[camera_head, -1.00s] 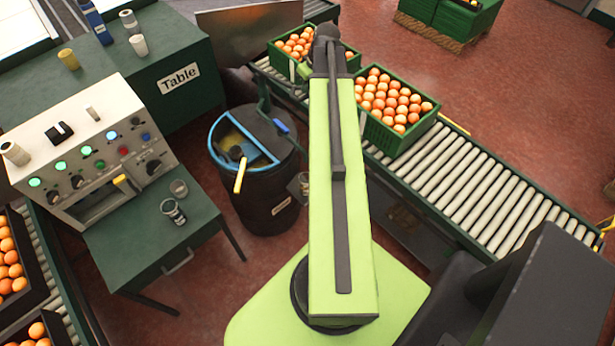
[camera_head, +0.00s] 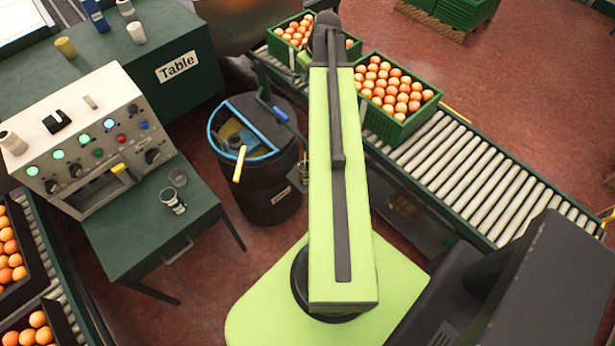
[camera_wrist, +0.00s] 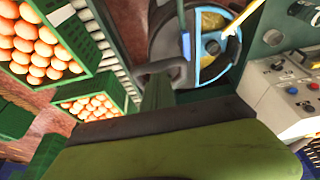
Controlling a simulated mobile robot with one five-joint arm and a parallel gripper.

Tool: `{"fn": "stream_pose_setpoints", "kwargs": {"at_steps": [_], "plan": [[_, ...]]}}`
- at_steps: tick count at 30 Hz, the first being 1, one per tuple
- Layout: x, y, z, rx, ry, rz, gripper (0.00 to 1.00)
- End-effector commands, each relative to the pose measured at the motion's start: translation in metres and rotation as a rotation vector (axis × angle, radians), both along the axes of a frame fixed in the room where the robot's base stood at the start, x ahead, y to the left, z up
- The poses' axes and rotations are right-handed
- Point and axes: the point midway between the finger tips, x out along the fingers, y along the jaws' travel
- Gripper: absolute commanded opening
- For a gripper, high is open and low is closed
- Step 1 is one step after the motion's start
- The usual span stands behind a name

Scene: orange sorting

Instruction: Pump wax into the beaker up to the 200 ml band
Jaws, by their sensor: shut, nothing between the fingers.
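The dark drum (camera_head: 262,165) has a blue-rimmed half opening with yellowish contents inside. A pale yellow handle (camera_head: 239,165) sticks out over its front, and a blue-gripped lever (camera_head: 281,114) stands at its right. In the wrist view the drum (camera_wrist: 160,45) is at the top centre. A beaker with dark marks (camera_head: 173,202) stands on the small green table. My gripper (camera_wrist: 165,70) is shut and empty, seen in front of the drum; my arm mostly hides it in the head view.
Orange crates (camera_head: 380,125) sit on the roller conveyor (camera_head: 470,180) to the right. The green table (camera_head: 175,90) is behind. Red floor is open at upper right.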

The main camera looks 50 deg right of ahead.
Motion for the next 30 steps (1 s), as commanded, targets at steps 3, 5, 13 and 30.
{"fn": "stream_pose_setpoints", "kwargs": {"at_steps": [3,5,13,30], "plan": [[0.000,0.000,-0.025,0.000,0.000,0.000,0.00],[0.000,0.000,-0.034,0.000,0.000,0.000,0.00],[0.000,0.000,-0.071,0.000,0.000,0.000,0.00],[-0.004,-0.001,-0.099,0.000,0.008,-0.001,0.00]]}}
